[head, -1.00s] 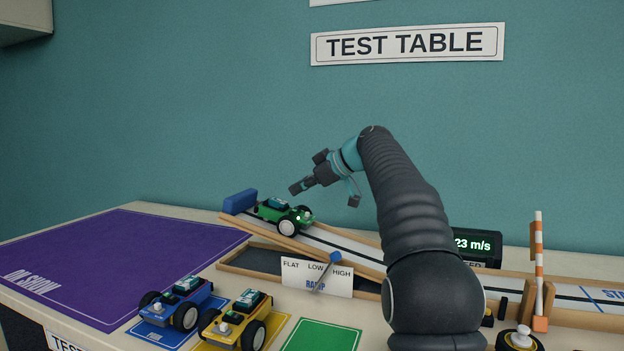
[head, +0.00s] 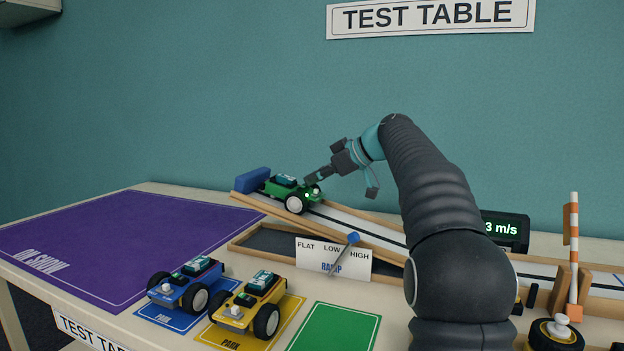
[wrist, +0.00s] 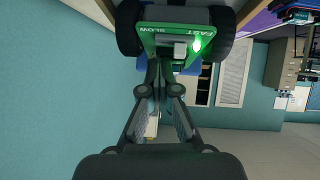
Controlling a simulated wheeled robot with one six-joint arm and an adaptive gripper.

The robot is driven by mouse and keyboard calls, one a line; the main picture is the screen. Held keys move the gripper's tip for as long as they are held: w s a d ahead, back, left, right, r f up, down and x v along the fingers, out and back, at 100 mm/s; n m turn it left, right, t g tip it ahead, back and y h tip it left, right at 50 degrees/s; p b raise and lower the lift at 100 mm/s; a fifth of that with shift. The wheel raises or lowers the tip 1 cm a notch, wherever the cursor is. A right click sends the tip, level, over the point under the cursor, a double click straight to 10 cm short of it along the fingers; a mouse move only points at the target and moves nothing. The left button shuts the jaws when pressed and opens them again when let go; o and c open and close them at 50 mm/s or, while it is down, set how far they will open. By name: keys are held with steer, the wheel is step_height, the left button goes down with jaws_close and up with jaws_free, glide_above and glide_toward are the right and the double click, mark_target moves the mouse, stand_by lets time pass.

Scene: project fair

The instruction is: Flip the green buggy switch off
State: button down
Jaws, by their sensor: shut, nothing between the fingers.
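The green buggy (head: 280,188) stands on the raised left end of the ramp track. It also shows at the top of the wrist view (wrist: 160,30), where its green plate carries the words FAST and SLOW. A grey switch (wrist: 181,49) sits on that plate, and a light (wrist: 196,45) beside it glows green. My gripper (head: 309,181) is at the buggy's right end, close to it. In the wrist view my gripper's fingertips (wrist: 164,72) are together and empty, just below the switch. I cannot tell whether they touch it.
A blue buggy (head: 182,291) and a yellow buggy (head: 257,302) stand on their mats in front. An empty green mat (head: 335,329) lies beside them. The ramp lever (head: 352,240) stands in front of the track. A purple mat (head: 110,240) is clear at left.

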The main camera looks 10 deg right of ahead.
steer(key=shift+a, duration=0.2)
steer(key=shift+f, duration=0.15)
steer(key=shift+s+d, duration=0.1)
steer(key=shift+s, duration=0.1)
steer(key=shift+s+a+b, duration=0.3)
steer(key=shift+s+b, duration=0.1)
steer(key=shift+b, duration=0.05)
steer(key=shift+r, duration=0.2)
